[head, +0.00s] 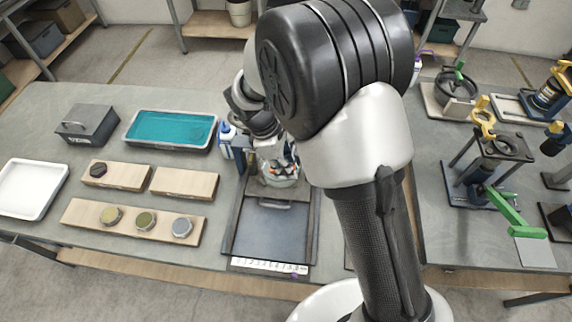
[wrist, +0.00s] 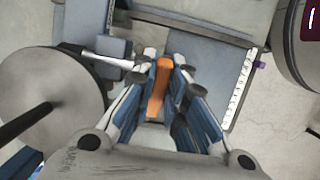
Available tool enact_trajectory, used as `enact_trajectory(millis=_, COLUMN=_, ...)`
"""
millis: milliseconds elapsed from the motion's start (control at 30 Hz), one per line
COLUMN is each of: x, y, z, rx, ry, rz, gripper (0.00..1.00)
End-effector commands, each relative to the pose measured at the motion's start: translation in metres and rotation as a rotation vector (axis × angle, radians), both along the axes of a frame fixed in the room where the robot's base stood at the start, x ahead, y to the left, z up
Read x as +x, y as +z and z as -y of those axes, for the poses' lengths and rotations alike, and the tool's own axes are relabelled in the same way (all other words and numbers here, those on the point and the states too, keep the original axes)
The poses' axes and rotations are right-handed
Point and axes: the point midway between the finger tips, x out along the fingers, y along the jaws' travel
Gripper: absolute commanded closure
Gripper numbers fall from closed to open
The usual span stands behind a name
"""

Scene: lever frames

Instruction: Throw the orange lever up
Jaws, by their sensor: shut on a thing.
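The orange lever (wrist: 157,92) shows in the wrist view as a short bar between the blue-padded fingers of my gripper (wrist: 165,75). My gripper is shut on it, with the fingers on both sides. In the head view my gripper (head: 280,172) is low over the back of a dark lever frame (head: 270,236), partly hidden by my arm. The lever is too small and covered there to tell its tilt. In the wrist view a grey shaft joins a round grey disc (wrist: 60,105) at the left, beside the gripper.
A white scale strip (head: 268,266) lies along the frame's front edge. To the left are a teal tray (head: 170,130), a grey box (head: 87,124), wooden boards with round pieces and a white tray (head: 30,188). A stand with a green handle (head: 515,217) is at the right.

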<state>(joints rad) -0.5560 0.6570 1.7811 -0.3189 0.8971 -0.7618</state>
Motion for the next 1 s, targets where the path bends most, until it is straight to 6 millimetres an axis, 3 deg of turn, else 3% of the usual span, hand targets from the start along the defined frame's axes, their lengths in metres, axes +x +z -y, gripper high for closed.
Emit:
enact_trajectory(millis=500, x=0.0012, y=0.0044, z=0.0019, rx=0.342, ry=-0.005, rz=0.015, gripper=1.00)
enact_trajectory(millis=1000, x=0.0014, y=0.0066, z=0.0010, rx=0.452, ry=0.000, rz=0.017, gripper=1.00)
